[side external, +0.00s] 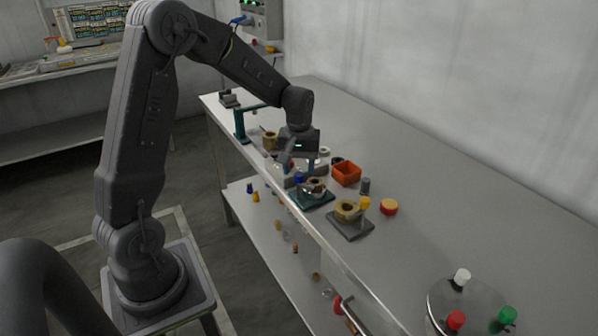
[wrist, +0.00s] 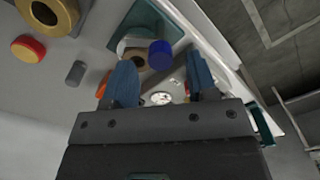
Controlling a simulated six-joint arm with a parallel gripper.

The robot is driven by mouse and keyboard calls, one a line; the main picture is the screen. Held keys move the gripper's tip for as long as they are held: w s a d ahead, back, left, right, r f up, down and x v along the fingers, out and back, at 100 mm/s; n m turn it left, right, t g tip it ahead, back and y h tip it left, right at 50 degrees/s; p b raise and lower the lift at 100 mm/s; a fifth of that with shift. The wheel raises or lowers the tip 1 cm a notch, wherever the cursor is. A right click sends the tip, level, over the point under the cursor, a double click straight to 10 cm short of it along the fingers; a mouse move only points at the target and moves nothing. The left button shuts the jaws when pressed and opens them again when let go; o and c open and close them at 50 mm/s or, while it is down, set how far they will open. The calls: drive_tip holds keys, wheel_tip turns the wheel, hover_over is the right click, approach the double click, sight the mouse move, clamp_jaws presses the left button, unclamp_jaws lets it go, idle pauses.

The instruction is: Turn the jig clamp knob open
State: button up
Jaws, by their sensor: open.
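My gripper (side external: 303,168) is open and points down over the bench, close to a teal jig plate (side external: 319,199). The jig carries a shiny metal round part (side external: 315,184) and a blue knob (side external: 299,177). In the wrist view the blue knob (wrist: 160,54) appears between and just beyond my two blue fingertips (wrist: 161,76), with a visible gap to each side. The teal plate (wrist: 158,22) and a tan ring part (wrist: 133,57) lie behind it. I cannot tell how far the knob is turned or its exact height relative to the fingertips.
An orange bin (side external: 346,174), a dark grey cylinder (side external: 365,186) and a red-yellow round part (side external: 388,206) are close. The bench edge runs beside the jig. The bench's wall side is clear.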

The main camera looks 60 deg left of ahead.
drive_tip(key=shift+f, duration=0.85)
drive_tip(key=shift+c, duration=0.2)
drive_tip(key=c, duration=0.9)
